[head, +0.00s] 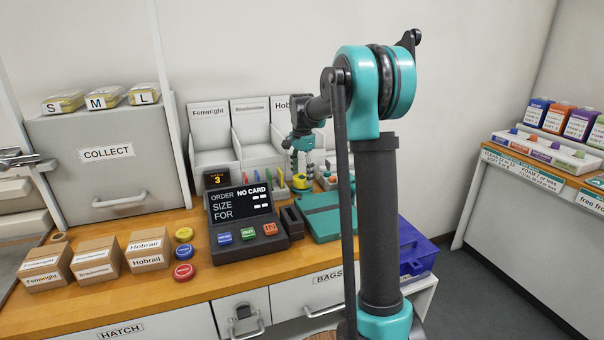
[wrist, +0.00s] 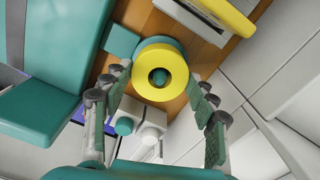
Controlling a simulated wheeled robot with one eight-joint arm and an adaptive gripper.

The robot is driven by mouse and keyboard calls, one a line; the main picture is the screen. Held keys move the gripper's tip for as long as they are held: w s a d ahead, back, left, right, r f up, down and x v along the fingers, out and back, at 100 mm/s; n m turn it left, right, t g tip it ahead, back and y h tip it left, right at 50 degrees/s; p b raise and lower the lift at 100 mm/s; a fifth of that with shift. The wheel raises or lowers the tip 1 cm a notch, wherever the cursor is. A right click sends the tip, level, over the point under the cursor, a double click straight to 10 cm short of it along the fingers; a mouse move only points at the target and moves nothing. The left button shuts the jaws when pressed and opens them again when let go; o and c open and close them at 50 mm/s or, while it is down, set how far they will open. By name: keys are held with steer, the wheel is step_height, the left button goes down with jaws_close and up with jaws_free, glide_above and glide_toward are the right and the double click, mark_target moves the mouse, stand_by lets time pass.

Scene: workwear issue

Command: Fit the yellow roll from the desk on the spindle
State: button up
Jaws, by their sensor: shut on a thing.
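The yellow roll (wrist: 146,80) is between my gripper's fingers (wrist: 158,90) in the wrist view, seen from above with its round hole facing me. My gripper is shut on it. A teal round part shows inside the hole, perhaps the spindle's top; I cannot tell whether the roll is around it or above it. A teal edge shows beside the roll. In the head view, the gripper (head: 302,164) is low at the back of the desk, and the roll (head: 301,181) shows small and partly hidden below it.
The order terminal (head: 240,222) stands in front left of the gripper, and a teal case (head: 322,222) lies in front. White bins (head: 208,133) stand behind. Small boxes (head: 148,250) line the desk's left front.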

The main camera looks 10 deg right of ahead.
steer(key=shift+f, duration=0.25)
stand_by(0.5)
steer(key=o, duration=1.2)
steer(key=shift+r, duration=4.55)
